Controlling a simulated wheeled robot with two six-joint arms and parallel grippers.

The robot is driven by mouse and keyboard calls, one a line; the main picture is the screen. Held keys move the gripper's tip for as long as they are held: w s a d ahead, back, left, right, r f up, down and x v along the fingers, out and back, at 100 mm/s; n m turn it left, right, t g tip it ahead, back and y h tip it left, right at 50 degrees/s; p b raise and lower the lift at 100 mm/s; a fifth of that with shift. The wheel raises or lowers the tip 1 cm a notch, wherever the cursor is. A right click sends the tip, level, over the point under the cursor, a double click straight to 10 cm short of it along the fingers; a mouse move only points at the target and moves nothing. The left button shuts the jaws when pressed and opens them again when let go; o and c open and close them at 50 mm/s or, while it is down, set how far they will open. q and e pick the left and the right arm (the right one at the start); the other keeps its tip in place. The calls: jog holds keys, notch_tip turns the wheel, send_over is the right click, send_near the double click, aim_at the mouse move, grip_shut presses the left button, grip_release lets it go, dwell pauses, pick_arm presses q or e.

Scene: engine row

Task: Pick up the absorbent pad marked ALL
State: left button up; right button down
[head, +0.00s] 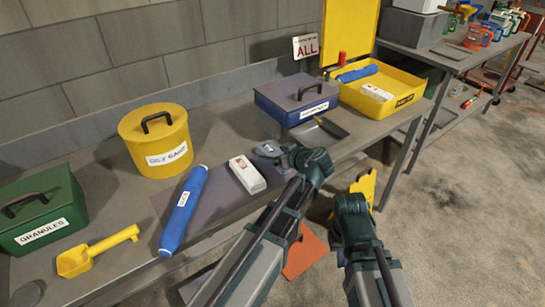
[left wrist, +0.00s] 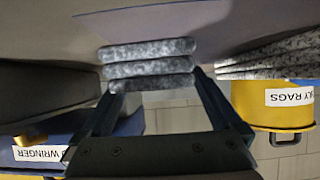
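A small grey pad stack (head: 267,149) with a small light mark, too small to read, lies on the bench beside a white pad stack (head: 247,174). My left gripper (head: 288,154) is at the grey stack's right side. In the left wrist view, several grey speckled pads (left wrist: 148,67) lie stacked just ahead of my left gripper (left wrist: 160,88), whose fingers are spread apart. I cannot tell whether they touch the pads. A paler speckled stack (left wrist: 265,60) is at the right there. My right gripper (head: 350,203) hangs off the bench front, and its fingers are unclear.
A blue roll (head: 183,208) lies left of the pads on a dark mat. The yellow oily rags can (head: 156,140), blue wringer box (head: 297,98), dark tray (head: 318,132) and yellow tray (head: 417,84) stand around. An ALL sign (head: 306,46) is on the wall.

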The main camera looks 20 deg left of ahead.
pick_arm(q)
jog(key=shift+a, duration=0.1)
jog(key=c, duration=1.2)
pick_arm(e)
jog(key=shift+r, duration=0.1)
